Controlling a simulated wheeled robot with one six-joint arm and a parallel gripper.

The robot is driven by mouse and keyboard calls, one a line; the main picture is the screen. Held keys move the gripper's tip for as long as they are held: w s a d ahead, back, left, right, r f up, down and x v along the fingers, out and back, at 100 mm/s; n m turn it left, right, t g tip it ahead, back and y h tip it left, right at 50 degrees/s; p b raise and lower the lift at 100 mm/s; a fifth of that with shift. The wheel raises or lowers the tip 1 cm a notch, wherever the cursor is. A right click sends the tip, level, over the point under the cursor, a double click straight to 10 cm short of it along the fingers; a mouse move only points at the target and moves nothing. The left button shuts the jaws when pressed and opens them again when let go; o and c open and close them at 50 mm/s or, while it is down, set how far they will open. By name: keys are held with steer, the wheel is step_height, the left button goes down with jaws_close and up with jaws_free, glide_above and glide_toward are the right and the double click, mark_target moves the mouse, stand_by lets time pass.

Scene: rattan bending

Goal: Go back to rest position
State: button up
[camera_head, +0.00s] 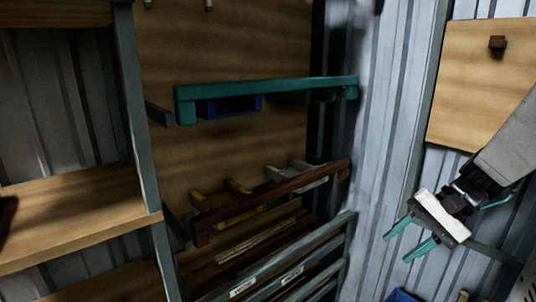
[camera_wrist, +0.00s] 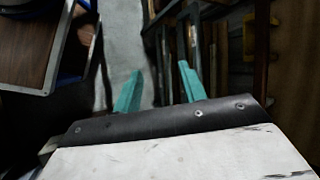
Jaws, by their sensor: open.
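My gripper (camera_head: 398,260) is at the lower right of the head view, in front of the corrugated metal wall. Its two teal fingers are spread apart and point down and to the left. Nothing shows between them. In the wrist view my gripper (camera_wrist: 160,72) also shows its teal fingers apart, with a strip of pale floor and dark rack bars beyond them. The fingers touch nothing that I can make out.
A wooden shelf (camera_head: 70,218) stands at the left. A teal rail (camera_head: 265,87) and a brown rail (camera_head: 270,200) cross a wooden back panel. A slatted rack (camera_head: 285,272) sits below. A wooden board (camera_head: 475,85) hangs at the right behind my arm.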

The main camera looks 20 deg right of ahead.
steer(key=s+a+r+n+h, duration=0.2)
steer(key=s+a+n+h, duration=0.1)
steer(key=a, duration=0.4)
steer(key=s+a+r+n+g+h, duration=0.1)
steer(key=s+a+r+n+h, duration=0.1)
steer(key=s+a+n+h, duration=0.2)
steer(key=s+a+n, duration=0.1)
steer(key=a+n, duration=0.2)
steer(key=shift+n+g, duration=0.3)
steer(key=shift+n, duration=0.1)
steer(key=shift+a, duration=0.1)
steer(key=shift+c, duration=0.5)
